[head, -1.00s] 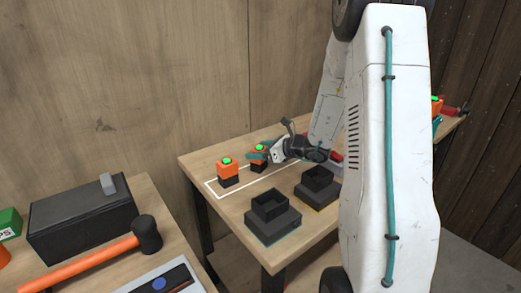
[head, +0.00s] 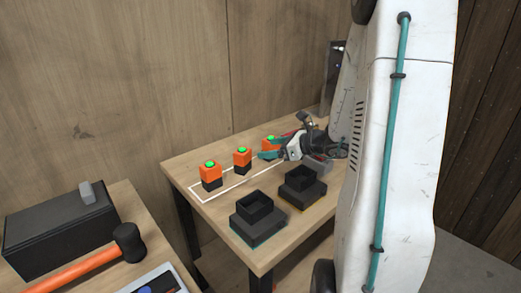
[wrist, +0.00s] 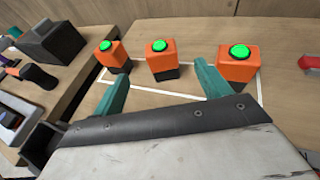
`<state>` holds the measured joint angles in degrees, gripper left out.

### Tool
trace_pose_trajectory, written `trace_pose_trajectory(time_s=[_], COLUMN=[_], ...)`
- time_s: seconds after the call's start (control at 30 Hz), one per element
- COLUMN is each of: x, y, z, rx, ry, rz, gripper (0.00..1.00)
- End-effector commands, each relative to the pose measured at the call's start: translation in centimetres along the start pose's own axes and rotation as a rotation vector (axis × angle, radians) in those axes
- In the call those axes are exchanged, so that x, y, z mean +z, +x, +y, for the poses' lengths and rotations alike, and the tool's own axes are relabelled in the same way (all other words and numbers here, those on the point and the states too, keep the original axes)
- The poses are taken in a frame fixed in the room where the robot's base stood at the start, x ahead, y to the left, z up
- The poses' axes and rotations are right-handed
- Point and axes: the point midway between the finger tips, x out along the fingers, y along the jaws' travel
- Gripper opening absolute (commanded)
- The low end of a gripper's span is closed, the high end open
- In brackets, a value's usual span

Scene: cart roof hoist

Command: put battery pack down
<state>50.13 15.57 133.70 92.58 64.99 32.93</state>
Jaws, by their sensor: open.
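Three battery packs, orange over black with green lit tops, stand upright in a row on the table within the white outline. In the head view they are the left pack (head: 211,172), the middle pack (head: 242,157) and the right pack (head: 270,143), which is partly covered by my gripper. My gripper (head: 268,154) has teal fingers spread open with nothing held. In the wrist view, the middle pack (wrist: 161,60) shows beyond and between the fingertips (wrist: 163,70), apart from them. The left pack (wrist: 111,54) and right pack (wrist: 238,63) stand to either side.
Black sockets (head: 259,223) (head: 303,188) sit at the table's front. A large white body with a teal pipe (head: 390,140) blocks the right. A second table at left holds a black box (head: 60,236) and an orange-handled hammer (head: 127,243). A wooden wall stands behind.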

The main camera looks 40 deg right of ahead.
Motion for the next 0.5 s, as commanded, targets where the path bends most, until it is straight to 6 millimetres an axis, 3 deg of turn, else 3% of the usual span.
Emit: trace_pose_trajectory(time_s=[0.07, 0.17, 0.27, 0.33, 0.4, 0.5], x=[0.2, 1.5, 3.9, 5.5, 6.5, 6.8], y=[-0.5, -0.1, 0.7, 0.8, 0.1, -1.9], z=[0.3, 2.5, 7.7, 12.7, 17.8, 23.9], rx=[0.007, 0.073, 0.223, 0.367, 0.523, 0.735], ry=[-0.010, -0.093, -0.289, -0.483, -0.702, -1.012], rz=[0.002, 0.018, 0.055, 0.088, 0.119, 0.159], gripper=[0.76, 0.76, 0.76, 0.76, 0.76, 0.76])
